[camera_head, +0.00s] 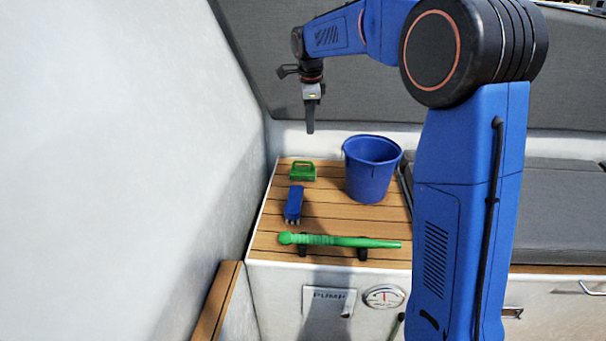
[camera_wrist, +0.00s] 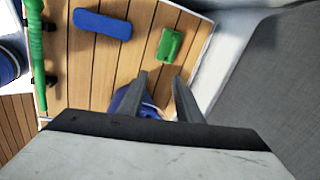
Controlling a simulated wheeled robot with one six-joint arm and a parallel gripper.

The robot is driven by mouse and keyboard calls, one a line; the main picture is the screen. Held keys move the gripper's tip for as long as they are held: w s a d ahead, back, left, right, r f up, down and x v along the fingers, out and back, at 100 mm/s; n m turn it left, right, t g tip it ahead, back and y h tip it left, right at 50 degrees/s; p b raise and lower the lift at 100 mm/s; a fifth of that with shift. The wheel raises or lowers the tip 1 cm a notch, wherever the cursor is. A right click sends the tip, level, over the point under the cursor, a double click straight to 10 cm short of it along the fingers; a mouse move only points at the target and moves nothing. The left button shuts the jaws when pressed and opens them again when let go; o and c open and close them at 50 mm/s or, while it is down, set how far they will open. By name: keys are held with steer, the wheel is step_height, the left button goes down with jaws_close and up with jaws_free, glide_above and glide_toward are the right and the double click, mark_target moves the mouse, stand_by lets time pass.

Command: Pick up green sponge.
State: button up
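The green sponge (camera_head: 302,171) lies on the slatted wooden top near its back left corner. It is a small green block with what looks like a raised loop or handle. In the wrist view the green sponge (camera_wrist: 169,45) lies beyond the fingertips, apart from them. My gripper (camera_head: 310,129) hangs in the air above and behind the sponge, fingers pointing down. In the wrist view my gripper (camera_wrist: 160,76) shows two fingers spread apart with nothing held between them.
A blue bucket (camera_head: 370,172) stands right of the sponge; the wrist view shows part of it behind the fingers. A blue brush (camera_head: 294,204) lies in front of the sponge. A green bar (camera_head: 340,240) lies along the front edge. A pale wall (camera_head: 150,150) rises on the left.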

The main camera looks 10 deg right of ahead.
steer(key=w+a+f+m, duration=0.1)
steer(key=w+f+m, duration=0.1)
steer(key=w, duration=0.2)
glide_toward(303, 169)
steer(key=shift+d+x, duration=0.2)
steer(key=shift+x, duration=0.95)
steer(key=shift+d+x, duration=0.25)
steer(key=shift+x, duration=0.9)
steer(key=shift+w, duration=0.1)
jaws_close()
